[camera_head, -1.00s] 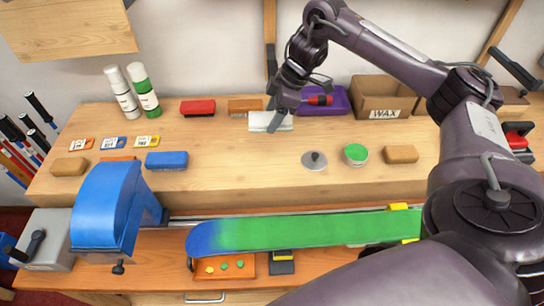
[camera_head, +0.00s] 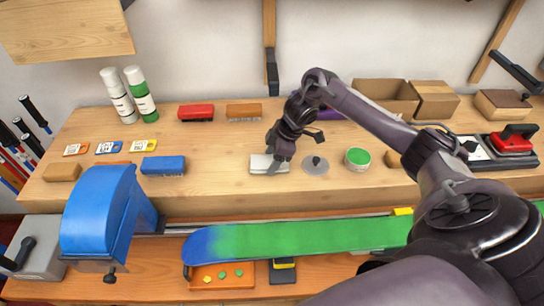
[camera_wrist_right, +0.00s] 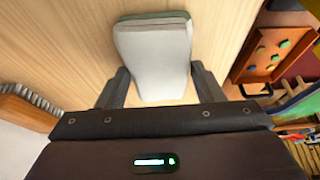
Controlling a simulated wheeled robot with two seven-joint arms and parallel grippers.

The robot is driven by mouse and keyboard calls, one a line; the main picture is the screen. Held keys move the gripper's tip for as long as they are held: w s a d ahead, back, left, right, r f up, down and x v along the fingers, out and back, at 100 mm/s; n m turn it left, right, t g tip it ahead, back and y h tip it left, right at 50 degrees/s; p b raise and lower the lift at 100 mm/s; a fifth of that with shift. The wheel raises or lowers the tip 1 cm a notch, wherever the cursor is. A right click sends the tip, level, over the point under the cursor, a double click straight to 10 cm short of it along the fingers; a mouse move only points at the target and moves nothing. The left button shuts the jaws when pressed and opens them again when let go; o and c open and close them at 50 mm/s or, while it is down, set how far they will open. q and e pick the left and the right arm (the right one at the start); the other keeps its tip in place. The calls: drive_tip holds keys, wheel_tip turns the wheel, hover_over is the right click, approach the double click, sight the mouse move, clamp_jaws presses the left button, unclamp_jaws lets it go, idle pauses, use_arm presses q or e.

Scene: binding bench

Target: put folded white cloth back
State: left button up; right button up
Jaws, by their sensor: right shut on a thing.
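The folded white cloth (camera_head: 262,165) is on or just above the wooden bench top, left of the round grey metal disc (camera_head: 315,165). My right gripper (camera_head: 279,157) comes down over it from above, shut on it. In the right wrist view the cloth (camera_wrist_right: 155,50) lies between the two fingers (camera_wrist_right: 160,88), its near end between them, with a grey-green layer at its far edge. I cannot tell whether it touches the bench. My left gripper is not in view.
A green-topped tin (camera_head: 357,158) stands right of the disc. Red (camera_head: 196,112) and tan (camera_head: 244,112) brushes lie behind. A cardboard box (camera_head: 385,97) stands at the back right. A green and blue ski or board (camera_head: 300,238) runs along the front.

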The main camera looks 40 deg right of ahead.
drive_tip(key=shift+f, duration=0.1)
drive_tip(key=o, duration=0.9)
drive_tip(key=shift+r, duration=0.25)
drive_tip(key=shift+d+r, duration=0.2)
drive_tip(key=shift+r, duration=0.15)
drive_tip(key=p+v, duration=0.1)
drive_tip(key=v, duration=1)
drive_tip(key=shift+s+a, duration=0.1)
